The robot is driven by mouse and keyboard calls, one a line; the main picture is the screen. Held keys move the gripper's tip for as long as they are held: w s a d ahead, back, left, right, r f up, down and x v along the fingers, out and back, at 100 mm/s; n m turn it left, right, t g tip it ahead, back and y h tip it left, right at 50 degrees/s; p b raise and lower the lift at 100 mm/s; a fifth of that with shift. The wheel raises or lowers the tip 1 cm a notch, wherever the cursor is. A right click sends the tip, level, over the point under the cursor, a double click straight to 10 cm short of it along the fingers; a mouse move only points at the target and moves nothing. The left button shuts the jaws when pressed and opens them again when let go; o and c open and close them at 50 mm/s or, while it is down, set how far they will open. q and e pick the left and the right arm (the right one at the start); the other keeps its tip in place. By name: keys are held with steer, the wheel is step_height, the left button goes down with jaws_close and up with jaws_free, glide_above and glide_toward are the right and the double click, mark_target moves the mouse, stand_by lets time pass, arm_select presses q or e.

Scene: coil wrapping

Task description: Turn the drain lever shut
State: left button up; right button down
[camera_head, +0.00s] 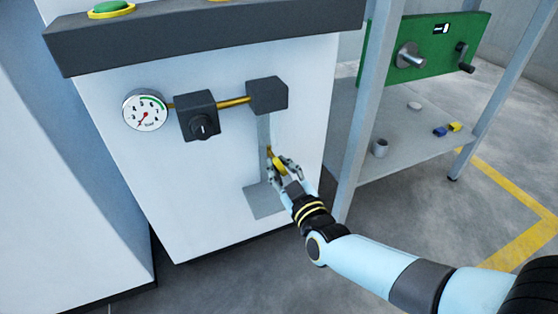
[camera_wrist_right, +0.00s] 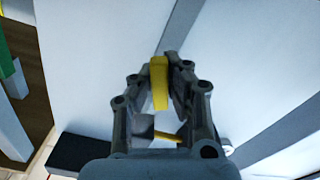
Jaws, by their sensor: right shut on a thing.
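The yellow drain lever (camera_head: 278,165) sits low on the white cabinet front, beside a grey vertical pipe (camera_head: 264,135). My right gripper (camera_head: 282,166) reaches it from the lower right and is shut on it. In the right wrist view the lever (camera_wrist_right: 159,80) shows as a yellow bar between the fingers of my right gripper (camera_wrist_right: 160,95). The fingers hide part of the lever and its pivot. My left gripper is not in view.
A pressure gauge (camera_head: 145,110), a dark box with a knob (camera_head: 202,117) and a dark block (camera_head: 267,94) line the brass pipe above. A grey plate (camera_head: 263,202) lies below the lever. At right stands a metal frame with a green panel (camera_head: 420,62) and a shelf (camera_head: 405,130) with small items.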

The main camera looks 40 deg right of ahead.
steer(key=n+p, duration=0.1)
steer(key=n, duration=0.1)
steer(key=n+p, duration=0.1)
steer(key=d+r+n+p, duration=0.1)
steer(key=n, duration=0.1)
steer(key=shift+s+n, duration=0.1)
steer(key=shift+n, duration=0.2)
steer(key=n+p, duration=0.1)
steer(key=n, duration=0.1)
steer(key=n+p, duration=0.1)
steer(key=n, duration=0.2)
steer(key=shift+s+d+r, duration=0.1)
steer(key=shift+d+r, duration=0.05)
steer(key=shift+r, duration=0.25)
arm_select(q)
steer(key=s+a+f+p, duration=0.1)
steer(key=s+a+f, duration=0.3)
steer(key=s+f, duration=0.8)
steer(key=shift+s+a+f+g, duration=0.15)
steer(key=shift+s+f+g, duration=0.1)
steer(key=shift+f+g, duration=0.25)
arm_select(e)
steer(key=shift+r+n, duration=0.1)
steer(key=shift+n, duration=1.2)
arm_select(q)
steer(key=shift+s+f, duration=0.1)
arm_select(e)
steer(key=c, duration=1.3)
jaws_free()
steer(key=shift+r, duration=0.1)
